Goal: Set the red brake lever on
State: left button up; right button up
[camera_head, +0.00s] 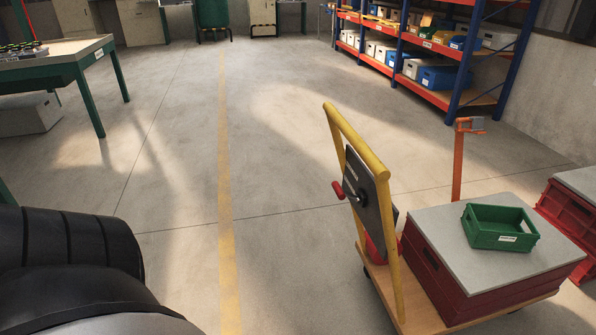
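The red brake lever (338,190) has a small red grip that sticks out to the left of a dark plate (366,185). The plate is fixed inside the yellow push handle (357,137) of a flat trolley (420,312). The lever's arm and pivot are small here, and I cannot tell its setting. Neither of my grippers is in view. A black ribbed part at the lower left looks like my own arm, far to the left of the lever and apart from the trolley.
On the trolley, dark red crates (432,270) carry a grey board (455,247) and a green bin (497,229). An orange post (458,165) stands behind. More red crates (570,220) are at right. A green-legged table (68,62) is at left. The floor between is clear.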

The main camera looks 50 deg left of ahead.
aim_at(341, 195)
jog(key=u, duration=0.9)
jog(key=i, duration=1)
